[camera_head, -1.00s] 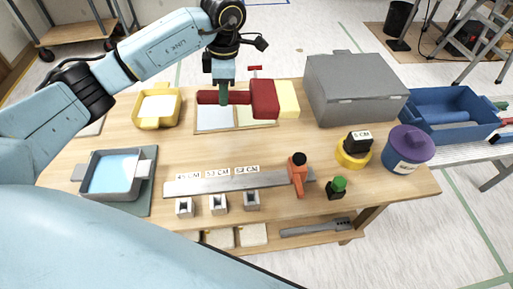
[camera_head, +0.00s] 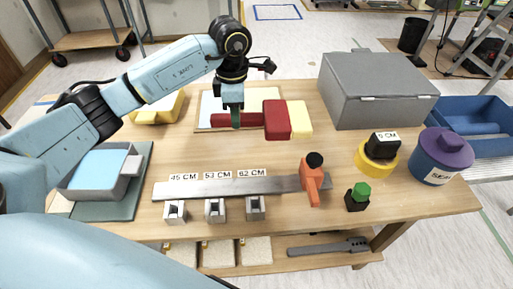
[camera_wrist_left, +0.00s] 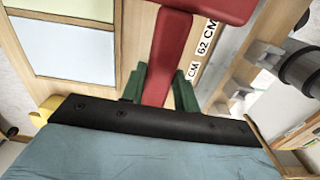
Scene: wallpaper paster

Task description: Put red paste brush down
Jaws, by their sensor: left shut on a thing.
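The red paste brush (camera_head: 277,119) has a red handle, a red block head and pale yellow bristles (camera_head: 299,118). My left gripper (camera_head: 236,119) is shut on its handle, with the head pointing right in the head view. The brush is over the back middle of the wooden table, in front of a board with pale panels; its exact height above the table is hard to tell. In the left wrist view the red brush (camera_wrist_left: 168,50) sits between the green fingers (camera_wrist_left: 158,88). My right gripper is in neither view.
A grey box (camera_head: 377,92) stands at the back right. A metal ruler (camera_head: 235,187) with length labels and an orange slider (camera_head: 312,180) lies in front. A water tray (camera_head: 131,174) is at left, a yellow tray (camera_head: 172,112) behind it. The purple-lidded pot (camera_head: 443,155) stands right.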

